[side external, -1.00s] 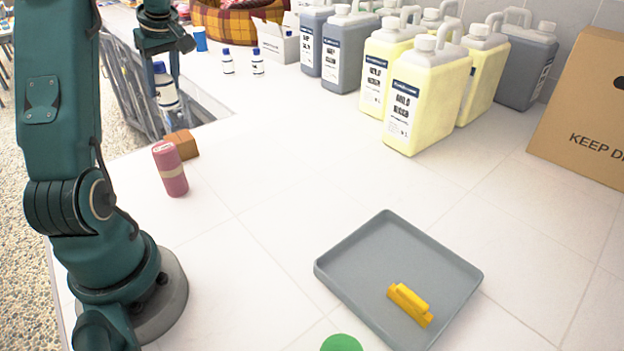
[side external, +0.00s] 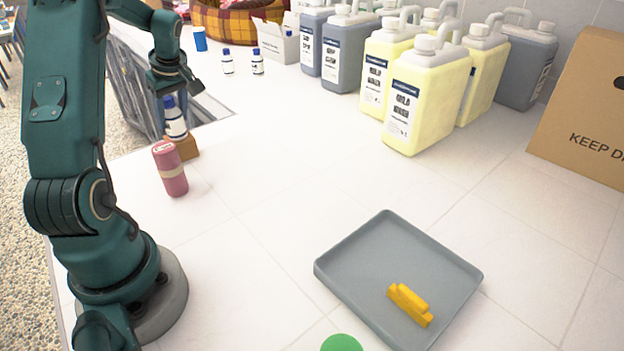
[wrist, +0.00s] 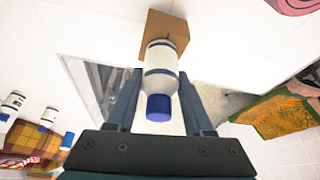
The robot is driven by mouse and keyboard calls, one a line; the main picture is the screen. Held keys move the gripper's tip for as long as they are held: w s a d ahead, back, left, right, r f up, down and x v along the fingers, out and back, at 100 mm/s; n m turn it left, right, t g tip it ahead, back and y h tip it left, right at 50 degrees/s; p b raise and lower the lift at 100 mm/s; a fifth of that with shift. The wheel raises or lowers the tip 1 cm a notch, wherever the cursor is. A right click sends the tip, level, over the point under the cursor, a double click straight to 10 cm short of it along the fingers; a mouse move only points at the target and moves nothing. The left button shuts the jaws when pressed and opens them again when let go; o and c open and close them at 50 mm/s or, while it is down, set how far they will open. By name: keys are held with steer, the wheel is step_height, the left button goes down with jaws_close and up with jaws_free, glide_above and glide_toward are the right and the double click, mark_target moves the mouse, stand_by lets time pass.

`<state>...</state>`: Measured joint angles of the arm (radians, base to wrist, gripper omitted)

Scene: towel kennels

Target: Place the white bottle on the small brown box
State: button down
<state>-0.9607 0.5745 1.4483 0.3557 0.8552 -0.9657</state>
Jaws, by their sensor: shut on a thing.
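The white bottle (side external: 175,121) has a blue cap and dark bands. It is upright, and its base is at the top of the small brown box (side external: 187,148); I cannot tell whether they touch. My gripper (side external: 171,92) is shut on the bottle from above, around its cap end. In the wrist view the bottle (wrist: 161,68) lies between the two fingers of my gripper (wrist: 160,88), with the box (wrist: 164,22) just beyond its base. The bottle hides part of the box.
A pink roll (side external: 170,170) stands just in front of the box. Two similar small bottles (side external: 257,62) and a blue cup (side external: 200,39) stand farther back. Large jugs (side external: 428,95) line the back. A grey tray (side external: 350,265) lies at front right. The middle counter is clear.

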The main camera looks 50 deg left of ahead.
steer(key=shift+c, duration=1.4)
jaws_free()
steer(key=s+v, duration=0.1)
steer(key=v, duration=1.1)
steer(key=w+d+r+m+t, duration=0.2)
steer(key=w+d+m, duration=0.25)
steer(key=d, duration=0.45)
steer(key=s+d+f+m+t+h, duration=0.2)
steer(key=s+d+m, duration=0.2)
steer(key=d+m, duration=0.3)
steer(key=s+d+f+m+t+h, duration=0.2)
steer(key=d+m, duration=0.6)
steer(key=d, duration=0.7)
steer(key=s+f, duration=0.1)
steer(key=s, duration=0.1)
steer(key=shift+s+d+h, duration=0.3)
steer(key=shift+d, duration=0.05)
steer(key=shift+f, duration=0.1)
